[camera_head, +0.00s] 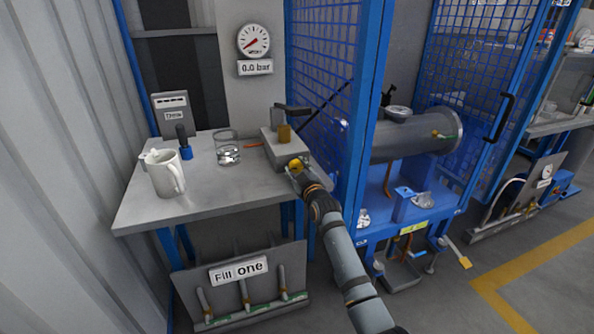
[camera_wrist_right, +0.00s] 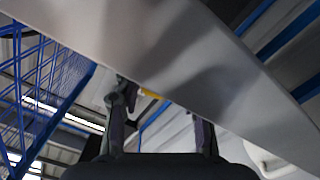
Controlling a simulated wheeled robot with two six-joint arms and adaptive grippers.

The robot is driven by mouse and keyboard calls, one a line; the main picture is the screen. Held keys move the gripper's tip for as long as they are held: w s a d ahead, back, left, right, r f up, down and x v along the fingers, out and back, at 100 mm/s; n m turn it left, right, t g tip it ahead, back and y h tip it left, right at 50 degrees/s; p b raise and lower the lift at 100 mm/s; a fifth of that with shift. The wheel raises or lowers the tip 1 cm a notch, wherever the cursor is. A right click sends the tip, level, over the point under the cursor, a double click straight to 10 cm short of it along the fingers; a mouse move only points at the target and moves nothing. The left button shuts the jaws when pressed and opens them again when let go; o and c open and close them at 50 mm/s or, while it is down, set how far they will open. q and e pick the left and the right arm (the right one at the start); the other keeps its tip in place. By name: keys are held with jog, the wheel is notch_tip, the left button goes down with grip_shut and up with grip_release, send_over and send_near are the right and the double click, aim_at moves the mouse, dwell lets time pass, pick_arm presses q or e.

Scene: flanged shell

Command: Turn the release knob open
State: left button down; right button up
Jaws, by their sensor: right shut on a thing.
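A small yellow knob (camera_head: 296,163) sits at the front of a grey box (camera_head: 288,151) on the right end of the table. My right gripper (camera_head: 300,174) reaches up to it from the lower right and is shut on it. In the right wrist view a bit of yellow, seemingly the knob (camera_wrist_right: 150,94), shows between the fingers of my right gripper (camera_wrist_right: 163,112); a large grey surface in front hides much of the view. The knob's turn angle cannot be told. My left gripper is not in view.
The grey table (camera_head: 217,189) holds a white jug (camera_head: 163,174), a glass beaker (camera_head: 228,149) and a blue-based dark item (camera_head: 184,143). A gauge (camera_head: 254,41) above reads 0.0 bar. A blue mesh cage (camera_head: 323,70) stands close right of the box, around a grey cylinder (camera_head: 395,139).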

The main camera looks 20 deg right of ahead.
jog(key=shift+f+n, duration=0.1)
jog(key=shift+n, duration=0.5)
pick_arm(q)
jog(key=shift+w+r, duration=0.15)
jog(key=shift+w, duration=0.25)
pick_arm(e)
jog(key=shift+n, duration=0.5)
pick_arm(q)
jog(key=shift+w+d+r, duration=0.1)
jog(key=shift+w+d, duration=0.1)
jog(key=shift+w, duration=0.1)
pick_arm(e)
jog(key=o, duration=1.2)
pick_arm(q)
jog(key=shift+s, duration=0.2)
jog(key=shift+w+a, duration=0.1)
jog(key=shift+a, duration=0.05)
